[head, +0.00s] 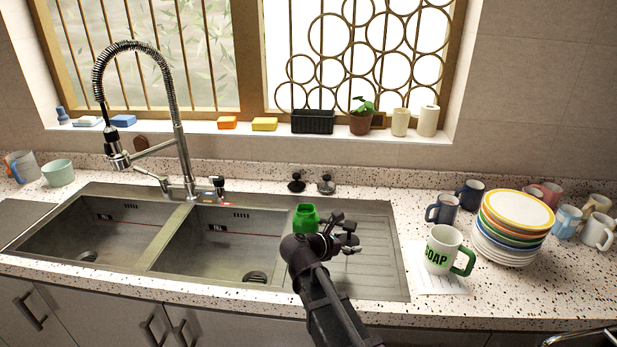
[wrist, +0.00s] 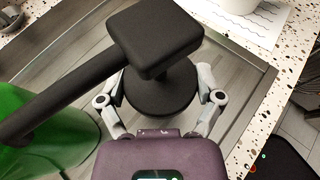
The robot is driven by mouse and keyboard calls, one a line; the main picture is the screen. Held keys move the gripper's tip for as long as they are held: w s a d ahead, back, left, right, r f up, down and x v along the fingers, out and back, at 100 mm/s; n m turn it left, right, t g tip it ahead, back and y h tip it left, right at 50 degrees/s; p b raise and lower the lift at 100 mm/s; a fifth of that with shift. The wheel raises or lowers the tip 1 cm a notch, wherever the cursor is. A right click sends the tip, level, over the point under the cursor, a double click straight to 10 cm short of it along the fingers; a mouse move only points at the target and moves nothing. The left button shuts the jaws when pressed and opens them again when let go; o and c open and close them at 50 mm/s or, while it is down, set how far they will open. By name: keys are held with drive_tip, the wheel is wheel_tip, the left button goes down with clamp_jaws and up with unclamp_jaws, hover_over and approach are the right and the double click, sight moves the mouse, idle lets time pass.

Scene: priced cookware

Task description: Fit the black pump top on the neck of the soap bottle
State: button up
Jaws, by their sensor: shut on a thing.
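The black pump top (wrist: 155,35) fills the middle of the wrist view. It has a square head, a long spout pointing lower left and a round collar below. My gripper (wrist: 161,88) is shut on the pump top, with a grey finger on each side of the collar. The green soap bottle (head: 306,218) stands by the right sink basin in the head view, just left of my gripper (head: 345,237). The bottle (wrist: 50,130) also shows at the left of the wrist view, partly under the spout. Its neck is hidden there. The pump top is beside the bottle, not over it.
A white mug with a green handle and SOAP lettering (head: 442,250) stands on a paper sheet (head: 440,284) to the right. Stacked plates (head: 515,225) and several mugs are farther right. A tall spring faucet (head: 180,150) rises behind the basins. The ribbed drainboard (head: 385,270) is mostly clear.

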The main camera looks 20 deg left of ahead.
drive_tip(key=w+a+r+n+t+y+p, duration=0.1)
drive_tip(key=w+a+r+n+y+p, duration=0.2)
drive_tip(key=a+r+p, duration=1.1)
drive_tip(key=shift+w+r, duration=0.35)
drive_tip(key=shift+w, duration=0.45)
drive_tip(key=shift+d, duration=0.1)
drive_tip(key=shift+s, duration=0.1)
drive_tip(key=shift+s+f+b, duration=0.1)
drive_tip(key=shift+f+b, duration=2.3)
drive_tip(key=shift+b, duration=0.05)
drive_tip(key=shift+f, duration=0.15)
drive_tip(key=shift+f+b, duration=1.2)
drive_tip(key=shift+b, duration=0.15)
